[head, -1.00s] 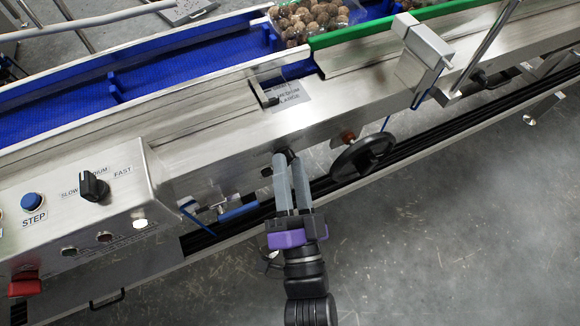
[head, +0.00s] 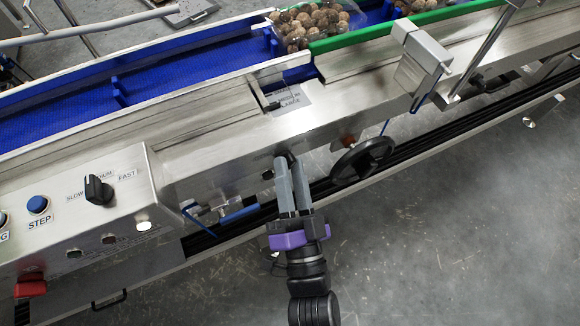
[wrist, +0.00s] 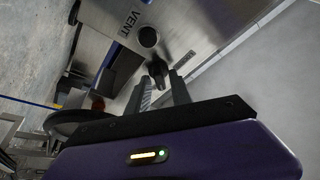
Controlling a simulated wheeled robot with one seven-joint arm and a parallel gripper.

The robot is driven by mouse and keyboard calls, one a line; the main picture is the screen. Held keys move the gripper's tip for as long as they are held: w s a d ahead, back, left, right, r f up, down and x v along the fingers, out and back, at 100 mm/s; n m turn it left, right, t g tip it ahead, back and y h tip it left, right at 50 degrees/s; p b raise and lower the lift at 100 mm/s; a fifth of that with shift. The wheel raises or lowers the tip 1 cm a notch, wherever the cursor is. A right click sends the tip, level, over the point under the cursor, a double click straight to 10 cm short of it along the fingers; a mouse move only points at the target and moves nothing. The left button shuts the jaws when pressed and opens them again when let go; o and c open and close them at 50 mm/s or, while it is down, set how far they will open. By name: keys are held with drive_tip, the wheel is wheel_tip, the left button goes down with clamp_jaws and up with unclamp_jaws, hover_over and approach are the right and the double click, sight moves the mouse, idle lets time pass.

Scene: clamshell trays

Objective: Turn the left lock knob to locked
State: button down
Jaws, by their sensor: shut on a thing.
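The left lock knob (wrist: 157,68) is a small black knob on the machine's steel side, with a partly readable label (wrist: 183,61) beside it in the wrist view. My gripper (wrist: 160,82) has its two grey fingers on either side of the knob and is shut on it. In the head view my gripper (head: 287,163) reaches up to the steel side from below, and its fingertips mostly hide the knob. The knob's exact turn angle cannot be told.
A black handwheel (head: 363,160) stands close to the right of my fingers. A blue-handled lever (head: 238,214) is at left. The control box (head: 98,189) with a speed dial is further left. A clear tray of brown round things (head: 308,22) sits on the blue belt (head: 60,120).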

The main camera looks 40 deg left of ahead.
drive_tip(key=n+y+p, duration=0.1)
drive_tip(key=n, duration=0.2)
drive_tip(key=n+g+y+p, duration=0.1)
drive_tip(key=n+p, duration=0.1)
drive_tip(key=shift+w+r+n+g, duration=0.1)
drive_tip(key=shift+n+g, duration=0.2)
drive_tip(key=shift+n, duration=0.1)
drive_tip(key=n+g+y+p, duration=0.1)
drive_tip(key=n, duration=0.2)
drive_tip(key=n+g+y+p, duration=0.1)
drive_tip(key=n+g, duration=0.1)
drive_tip(key=n, duration=0.1)
drive_tip(key=shift+w+d+n, duration=0.1)
drive_tip(key=shift+w+n, duration=0.05)
drive_tip(key=shift+n, duration=0.25)
drive_tip(key=n+g, duration=0.1)
drive_tip(key=n, duration=0.2)
drive_tip(key=n+g+p, duration=0.1)
drive_tip(key=n+g, duration=0.1)
drive_tip(key=n, duration=0.1)
drive_tip(key=shift+g+y, duration=0.3)
drive_tip(key=shift+n+g+p, duration=0.75)
drive_tip(key=shift+n+g, duration=0.25)
drive_tip(key=shift+n, duration=1.4)
drive_tip(key=shift+n+h, duration=0.3)
drive_tip(key=shift+h, duration=0.1)
drive_tip(key=c, duration=1.4)
unclamp_jaws()
drive_tip(key=shift+c, duration=0.2)
